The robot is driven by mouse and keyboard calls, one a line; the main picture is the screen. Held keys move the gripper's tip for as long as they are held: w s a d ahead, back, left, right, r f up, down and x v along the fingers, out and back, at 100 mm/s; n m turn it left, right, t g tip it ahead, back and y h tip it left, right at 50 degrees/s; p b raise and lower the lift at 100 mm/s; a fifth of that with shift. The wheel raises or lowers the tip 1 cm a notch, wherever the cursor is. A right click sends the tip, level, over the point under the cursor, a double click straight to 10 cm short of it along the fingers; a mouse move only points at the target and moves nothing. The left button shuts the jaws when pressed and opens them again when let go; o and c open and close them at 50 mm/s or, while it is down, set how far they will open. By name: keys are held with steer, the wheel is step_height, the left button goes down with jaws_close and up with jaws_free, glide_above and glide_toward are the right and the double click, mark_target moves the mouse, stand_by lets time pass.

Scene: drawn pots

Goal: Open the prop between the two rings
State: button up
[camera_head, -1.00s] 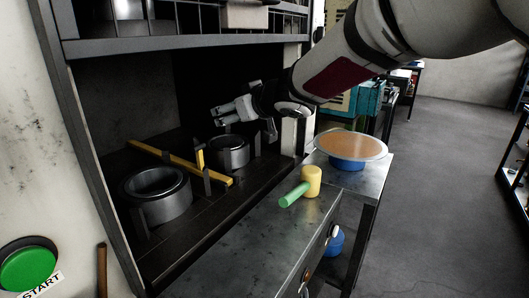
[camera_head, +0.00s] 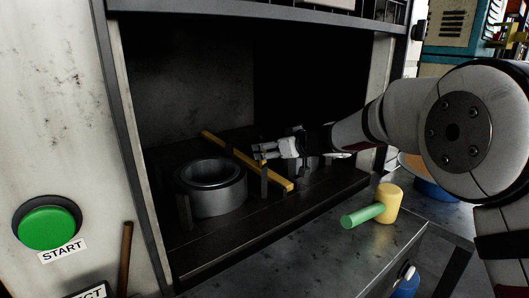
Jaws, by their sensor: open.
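The prop looks like a yellow bar (camera_head: 225,148) lying between two dark grey metal rings on the floor of a dark cabinet. The left ring (camera_head: 210,186) is in full view, thick-walled and lying flat. The right ring (camera_head: 309,164) is mostly hidden behind my gripper and wrist. My gripper (camera_head: 259,151) reaches in from the right, with its open fingers pointing left. In the picture the fingertips overlap the middle of the bar; I cannot tell whether they touch it. Nothing shows between the fingers.
Short dark upright posts (camera_head: 264,184) stand around the rings. A mallet with green handle and yellow head (camera_head: 388,203) lies on the metal bench in front. A green START button (camera_head: 47,227) is on the left wall. A shelf edge runs above the opening.

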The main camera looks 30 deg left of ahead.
steer(key=shift+x, duration=2.25)
steer(key=shift+r, duration=0.1)
steer(key=c, duration=1.6)
steer(key=shift+o, duration=0.2)
steer(key=shift+b, duration=0.35)
